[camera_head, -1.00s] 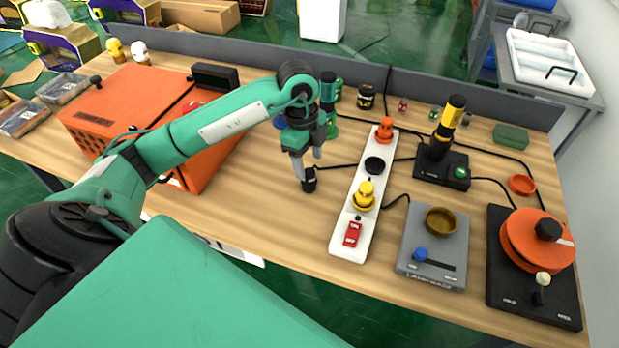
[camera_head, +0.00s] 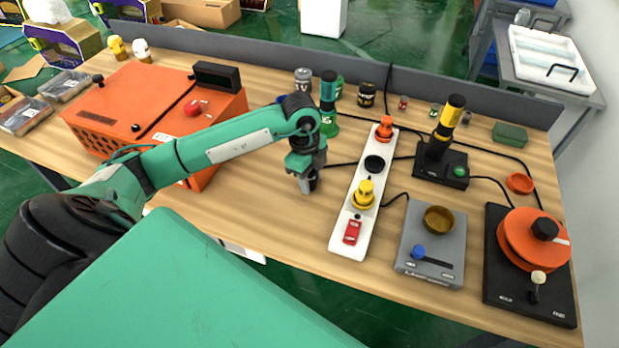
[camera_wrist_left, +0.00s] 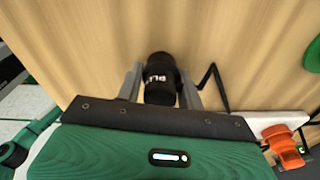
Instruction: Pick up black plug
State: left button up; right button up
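The black plug (camera_wrist_left: 160,82) with white lettering stands on the wooden table, between the two fingers of my left gripper (camera_wrist_left: 160,72) in the left wrist view. Narrow gaps seem to show beside it, so the fingers look open around it, though contact is hard to judge. In the head view my left gripper (camera_head: 306,186) points down at the table left of the white power strip (camera_head: 348,224), and its fingers mostly hide the plug. My right gripper is not in view.
The strip carries an orange plug (camera_head: 384,128), a yellow plug (camera_head: 364,192), a black round piece (camera_head: 375,164) and a red switch (camera_head: 352,231). An orange box (camera_head: 130,100) is at the left. A grey device (camera_head: 430,245) is to the right. Table in front of the gripper is clear.

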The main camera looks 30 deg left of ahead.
pick_arm(q)
jog(key=c, duration=0.4)
jog(key=shift+r, duration=0.1)
